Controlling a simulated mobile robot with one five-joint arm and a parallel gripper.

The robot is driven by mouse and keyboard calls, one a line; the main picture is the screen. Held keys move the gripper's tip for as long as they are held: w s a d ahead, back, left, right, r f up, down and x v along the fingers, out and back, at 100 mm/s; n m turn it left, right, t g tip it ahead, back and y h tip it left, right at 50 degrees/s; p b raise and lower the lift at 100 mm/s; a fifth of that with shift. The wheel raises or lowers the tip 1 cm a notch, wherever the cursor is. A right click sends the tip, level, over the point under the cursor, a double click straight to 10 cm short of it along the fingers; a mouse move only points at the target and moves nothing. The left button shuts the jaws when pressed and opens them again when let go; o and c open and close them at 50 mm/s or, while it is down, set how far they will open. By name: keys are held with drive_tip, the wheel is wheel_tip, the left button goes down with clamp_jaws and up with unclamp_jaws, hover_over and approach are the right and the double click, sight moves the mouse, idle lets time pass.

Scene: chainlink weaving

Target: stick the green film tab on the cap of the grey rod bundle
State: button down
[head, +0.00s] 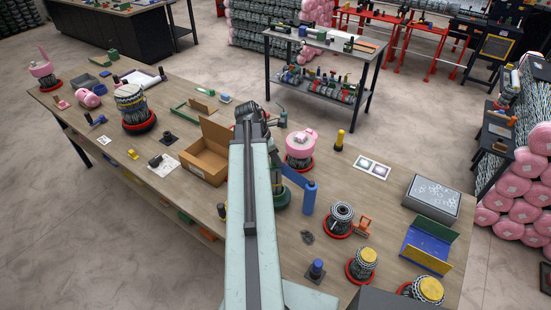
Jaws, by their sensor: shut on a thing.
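My arm reaches up the middle of the head view. My gripper (250,112) is at its far end, over the table by the cardboard box; the arm partly covers it. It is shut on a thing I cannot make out. I do not see the green film tab clearly. Several rod bundles stand in red dishes. A grey one (341,214) is right of my arm, and two with yellow caps (363,261) (429,290) are at the front right. A larger bundle (131,101) is at the left. I cannot tell surely which is the grey rod bundle.
An open cardboard box (203,163) is close to the left of my arm. A pink-capped bundle (300,146), a blue cylinder (310,197) and a small black and yellow post (339,140) stand right of it. A grey case (432,198) and a blue-green folded tray (426,246) are farther right.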

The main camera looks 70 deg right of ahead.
drive_tip(key=shift+f, duration=0.2)
idle(0.3)
drive_tip(key=shift+r, duration=0.1)
drive_tip(key=c, duration=1.1)
unclamp_jaws()
drive_tip(key=shift+r, duration=0.1)
drive_tip(key=p+v, duration=0.7)
drive_tip(key=shift+w+a+r, duration=0.1)
drive_tip(key=shift+w+r, duration=0.05)
drive_tip(key=shift+r, duration=0.1)
